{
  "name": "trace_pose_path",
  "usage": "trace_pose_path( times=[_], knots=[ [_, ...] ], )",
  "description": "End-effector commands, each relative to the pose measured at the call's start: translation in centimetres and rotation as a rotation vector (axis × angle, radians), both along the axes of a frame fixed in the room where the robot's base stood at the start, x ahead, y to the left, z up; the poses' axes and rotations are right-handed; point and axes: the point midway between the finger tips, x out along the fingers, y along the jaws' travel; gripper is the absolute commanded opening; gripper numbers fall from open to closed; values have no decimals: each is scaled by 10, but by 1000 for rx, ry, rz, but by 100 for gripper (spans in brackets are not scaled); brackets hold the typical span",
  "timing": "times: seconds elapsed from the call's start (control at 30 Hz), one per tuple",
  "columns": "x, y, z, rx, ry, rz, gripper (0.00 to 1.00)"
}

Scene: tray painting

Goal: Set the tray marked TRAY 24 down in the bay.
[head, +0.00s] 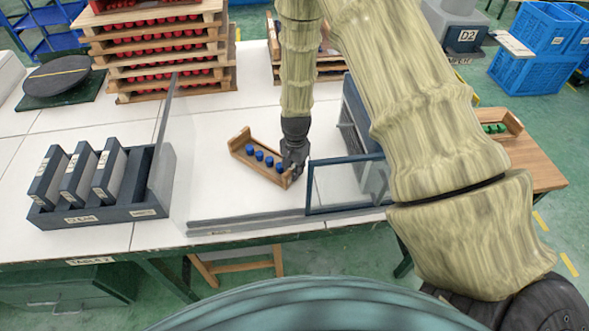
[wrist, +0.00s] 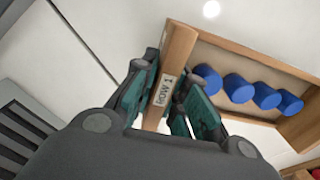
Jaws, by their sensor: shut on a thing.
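A wooden tray (head: 240,143) with several blue pieces in a row is on or just above the white table, between glass panels. I cannot tell whether it touches the table. In the wrist view, my gripper (wrist: 165,98) is shut on the end wall of this tray (wrist: 181,48). A label on that wall reads upside down and looks like "ROW 1". No "TRAY 24" mark is readable in either view. In the head view, my gripper (head: 293,168) is at the tray's right end. I cannot tell which spot is the bay.
A blue-framed clear panel (head: 308,187) stands right of the tray. A grey rack (head: 100,214) with upright boxes and a glass panel (head: 163,130) are at left. Stacked trays of red pieces (head: 160,52) stand behind. A tray of green pieces (head: 512,122) is at right.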

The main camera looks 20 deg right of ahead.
Motion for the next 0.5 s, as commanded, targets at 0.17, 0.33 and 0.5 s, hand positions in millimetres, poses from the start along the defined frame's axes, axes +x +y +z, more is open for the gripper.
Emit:
trace_pose_path(
  times=[0.17,0.33,0.5],
  knots=[
    [0,0,-3,0,0,0,18],
    [0,0,-2,0,0,0,36],
    [0,0,-2,0,0,0,36]
  ],
)
